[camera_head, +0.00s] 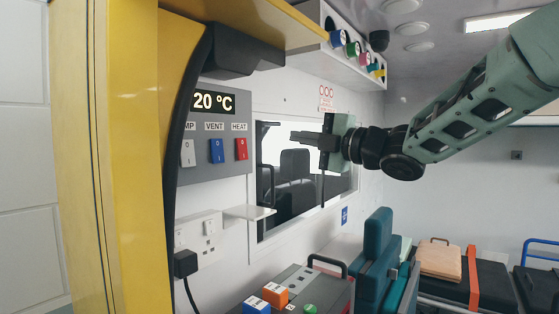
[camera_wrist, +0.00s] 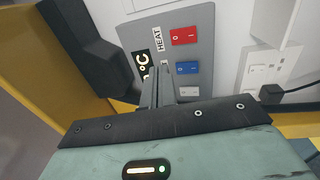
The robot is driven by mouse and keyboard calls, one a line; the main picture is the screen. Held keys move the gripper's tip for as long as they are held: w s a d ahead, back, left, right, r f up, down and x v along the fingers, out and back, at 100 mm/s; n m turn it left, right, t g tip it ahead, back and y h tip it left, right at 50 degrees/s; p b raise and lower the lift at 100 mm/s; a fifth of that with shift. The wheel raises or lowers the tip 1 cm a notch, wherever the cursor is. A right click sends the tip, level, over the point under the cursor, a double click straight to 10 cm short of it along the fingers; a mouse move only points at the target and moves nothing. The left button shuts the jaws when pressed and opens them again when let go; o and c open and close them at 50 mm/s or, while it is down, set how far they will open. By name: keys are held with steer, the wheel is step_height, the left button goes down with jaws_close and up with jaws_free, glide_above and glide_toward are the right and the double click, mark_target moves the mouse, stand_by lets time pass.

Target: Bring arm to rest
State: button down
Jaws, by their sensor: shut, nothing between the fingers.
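My gripper (camera_head: 300,137) is at the end of my green arm, which reaches in from the right in the head view. Its fingers are shut with nothing between them and point left toward the wall panel. In the wrist view the shut fingers (camera_wrist: 158,88) stand in front of the grey control panel (camera_wrist: 200,28), partly covering the temperature display. In the head view the panel (camera_head: 215,168) shows a 20 °C display (camera_head: 213,102), a white switch (camera_head: 188,153), a blue VENT switch (camera_head: 217,151) and a red HEAT switch (camera_head: 241,149). A gap shows between fingers and switches.
A small white shelf (camera_head: 248,213) and wall sockets (camera_head: 201,232) sit below the panel, with a black plug (camera_head: 186,263) and cable. A window (camera_head: 300,180) lies behind my gripper. A yellow door pillar (camera_head: 135,160) stands left. A teal seat (camera_head: 376,255) and stretcher (camera_head: 480,280) are lower right.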

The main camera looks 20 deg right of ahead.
steer(key=s+a+f+m+g+h, duration=0.35)
steer(key=a+f+m, duration=0.2)
steer(key=f, duration=0.45)
steer(key=s+a+f+m+g+h, duration=0.2)
steer(key=s+a+f+m+h, duration=0.3)
steer(key=f, duration=0.5)
steer(key=s+f+m+g, duration=0.2)
steer(key=s+f, duration=0.3)
steer(key=s, duration=0.3)
steer(key=s+f+m+g+h+b, duration=0.1)
steer(key=s+f+g, duration=0.3)
steer(key=s, duration=0.5)
steer(key=s+f+m+g+h, duration=0.1)
steer(key=s+f+m+g, duration=0.3)
steer(key=s, duration=0.5)
step_height(320, 180, down, 3)
steer(key=shift+s+a+r+b, duration=0.15)
steer(key=shift+s+a+b, duration=0.05)
steer(key=shift+a+b, duration=0.15)
